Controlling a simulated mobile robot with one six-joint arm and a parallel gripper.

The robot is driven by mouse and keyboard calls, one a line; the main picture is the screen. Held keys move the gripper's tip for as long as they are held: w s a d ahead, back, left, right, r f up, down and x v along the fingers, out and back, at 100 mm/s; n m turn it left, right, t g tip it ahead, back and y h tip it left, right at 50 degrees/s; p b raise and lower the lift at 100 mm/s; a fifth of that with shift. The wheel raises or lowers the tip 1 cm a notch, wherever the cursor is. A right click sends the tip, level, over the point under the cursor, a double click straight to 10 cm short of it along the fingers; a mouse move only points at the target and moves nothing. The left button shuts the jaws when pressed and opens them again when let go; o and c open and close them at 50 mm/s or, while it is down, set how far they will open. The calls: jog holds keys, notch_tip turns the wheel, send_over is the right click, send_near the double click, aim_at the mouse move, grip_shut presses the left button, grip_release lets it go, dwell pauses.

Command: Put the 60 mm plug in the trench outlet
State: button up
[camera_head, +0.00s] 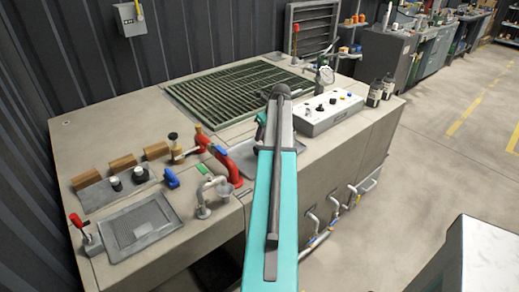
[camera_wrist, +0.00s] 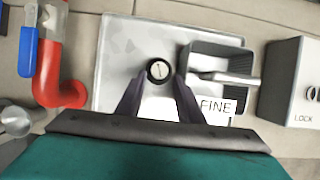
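My gripper (camera_wrist: 160,78) is open, its two dark fingers pointing down over a light grey tray (camera_wrist: 115,55). A small black round piece with a pale marked top (camera_wrist: 158,70) shows between the fingertips, with a gap on each side; I cannot tell its height relative to them. In the head view my arm hides most of this tray (camera_head: 232,146). Two black round plugs with pale tops, one nearer (camera_head: 115,184) and one farther (camera_head: 140,174), stand on a grey mat at the left. Their sizes are unreadable. I cannot identify the trench outlet.
A grey bin labelled FINE (camera_wrist: 240,52) sits at the tray's right. A red pipe (camera_wrist: 50,75) with a blue lever (camera_wrist: 28,50) stands left of the tray. A box marked LOCK (camera_wrist: 292,85) is at the right. A slatted grate (camera_head: 230,90) covers the bench's back.

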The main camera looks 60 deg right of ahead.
aim_at(260, 143)
jog(key=shift+w+f, duration=0.1)
jog(key=shift+p+x, duration=1.05)
jog(key=shift+x, duration=1.45)
grip_shut()
